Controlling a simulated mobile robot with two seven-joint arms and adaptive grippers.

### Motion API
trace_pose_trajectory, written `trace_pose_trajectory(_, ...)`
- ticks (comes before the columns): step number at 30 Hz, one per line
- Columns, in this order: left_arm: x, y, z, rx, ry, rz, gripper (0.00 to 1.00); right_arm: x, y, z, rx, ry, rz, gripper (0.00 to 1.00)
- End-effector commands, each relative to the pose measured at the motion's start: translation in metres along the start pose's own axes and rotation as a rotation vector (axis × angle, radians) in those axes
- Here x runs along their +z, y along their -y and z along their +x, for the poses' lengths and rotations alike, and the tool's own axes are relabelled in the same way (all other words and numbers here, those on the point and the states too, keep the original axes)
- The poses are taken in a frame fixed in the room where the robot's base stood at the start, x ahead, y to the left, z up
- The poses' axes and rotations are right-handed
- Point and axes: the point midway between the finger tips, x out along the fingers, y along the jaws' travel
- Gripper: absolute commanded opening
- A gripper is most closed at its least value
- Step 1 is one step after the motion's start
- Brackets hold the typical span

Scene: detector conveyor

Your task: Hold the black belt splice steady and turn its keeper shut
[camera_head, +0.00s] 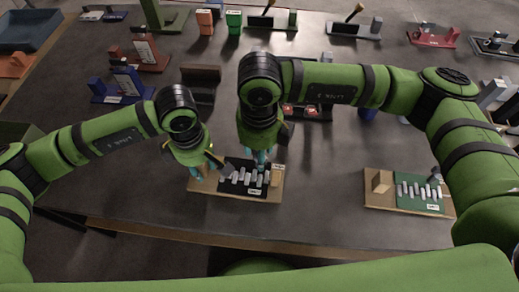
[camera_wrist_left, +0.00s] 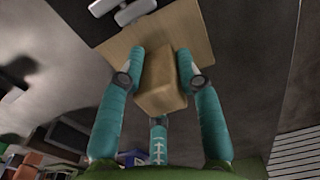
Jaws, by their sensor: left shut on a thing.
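The black belt splice (camera_head: 231,187) lies on a tan wooden board (camera_head: 208,187) near the table's front edge, with a row of grey pieces across it. My left gripper (camera_head: 196,172) is at the board's left end. In the left wrist view my left gripper (camera_wrist_left: 162,72) has its teal fingers closed around a tan wooden block (camera_wrist_left: 160,92) on that board (camera_wrist_left: 186,30). My right gripper (camera_head: 262,165) points down over the right part of the splice. Its fingers are small and close to the grey pieces, so their opening and any contact are unclear. The keeper cannot be made out clearly.
A similar green splice (camera_head: 420,205) sits on another tan board (camera_head: 374,199) with a wooden block (camera_head: 380,181) to the right. Several coloured fixtures and cups stand along the back of the dark table. The table between the two boards is clear.

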Motion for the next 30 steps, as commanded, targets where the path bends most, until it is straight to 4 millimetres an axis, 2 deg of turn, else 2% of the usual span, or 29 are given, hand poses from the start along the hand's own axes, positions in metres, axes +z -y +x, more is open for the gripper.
trace_pose_trajectory(9,0.0002,0.0,0.0001,0.0,0.0,0.0,0.0,-0.0002,0.0003,0.0039,0.0,-0.001,0.0,0.42)
trace_pose_trajectory(10,0.0002,0.0,0.0001,0.0,0.001,0.0,0.0,-0.0002,0.0003,0.0038,0.0,-0.001,0.0,0.39)
trace_pose_trajectory(11,0.0002,0.0,0.0001,0.0,0.001,0.0,0.0,-0.0002,0.0002,0.0038,0.0,-0.001,0.0,0.27)
trace_pose_trajectory(12,0.0002,0.0,0.0001,0.0,0.001,0.0,0.0,-0.0002,0.0002,0.0037,0.0,0.0,0.0,0.1)
trace_pose_trajectory(13,0.0002,0.0,0.0001,0.0,0.001,0.0,0.0,-0.0001,0.0002,0.0037,0.0,0.0,0.0,0.0)
trace_pose_trajectory(23,0.0003,0.0,0.0001,0.0,0.001,0.0,0.0,0.0,0.0001,0.0035,0.0,0.0,0.012,0.0)
trace_pose_trajectory(30,0.0004,0.0001,0.0002,0.0,0.001,0.001,0.0,0.0008,-0.001,0.0031,0.001,0.001,0.107,0.0)
